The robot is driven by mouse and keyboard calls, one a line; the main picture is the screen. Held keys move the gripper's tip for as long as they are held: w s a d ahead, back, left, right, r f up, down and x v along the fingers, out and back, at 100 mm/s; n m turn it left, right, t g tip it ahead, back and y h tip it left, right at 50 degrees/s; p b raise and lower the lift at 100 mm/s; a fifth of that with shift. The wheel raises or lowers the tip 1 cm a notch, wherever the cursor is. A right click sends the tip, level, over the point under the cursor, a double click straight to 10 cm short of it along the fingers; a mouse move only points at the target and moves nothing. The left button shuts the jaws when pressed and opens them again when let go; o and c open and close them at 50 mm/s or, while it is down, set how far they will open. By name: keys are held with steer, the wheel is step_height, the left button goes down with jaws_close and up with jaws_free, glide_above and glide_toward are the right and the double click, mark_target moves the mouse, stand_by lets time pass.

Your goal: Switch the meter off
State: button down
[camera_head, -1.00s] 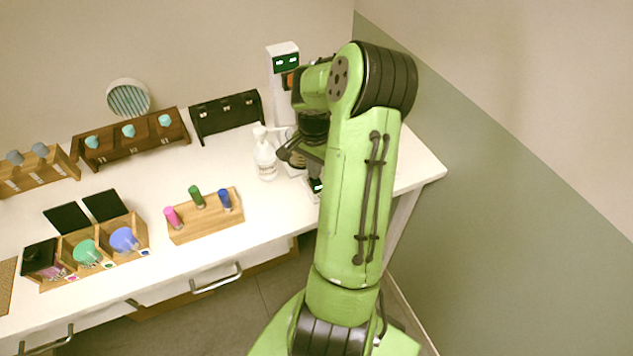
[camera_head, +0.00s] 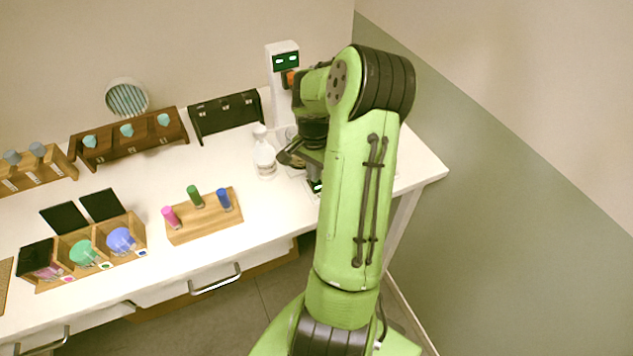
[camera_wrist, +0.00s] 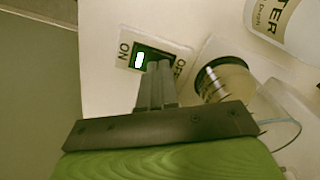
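The meter (camera_head: 282,85) is a white upright device at the back of the table, with lit green figures on its dark display (camera_head: 286,60). Its switch (camera_wrist: 138,60) shows in the wrist view as a dark green rocker with a bright lit mark, on a white plate labelled ON at the left and OFF at the right. My gripper (camera_wrist: 159,66) has its two fingers together and empty, with the tips over the OFF side of the switch. I cannot tell whether they touch it. In the head view my arm hides part of the meter's base.
A white bottle (camera_head: 265,158) stands just left of my gripper; a labelled bottle (camera_wrist: 285,25) shows in the wrist view. A glass container (camera_wrist: 222,80) with brownish contents is close right of the fingers. A wooden block (camera_head: 205,222) with coloured vials stands further left.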

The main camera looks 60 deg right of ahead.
step_height(320, 180, up, 7)
steer(key=p, duration=0.5)
steer(key=shift+p, duration=0.3)
stand_by(0.4)
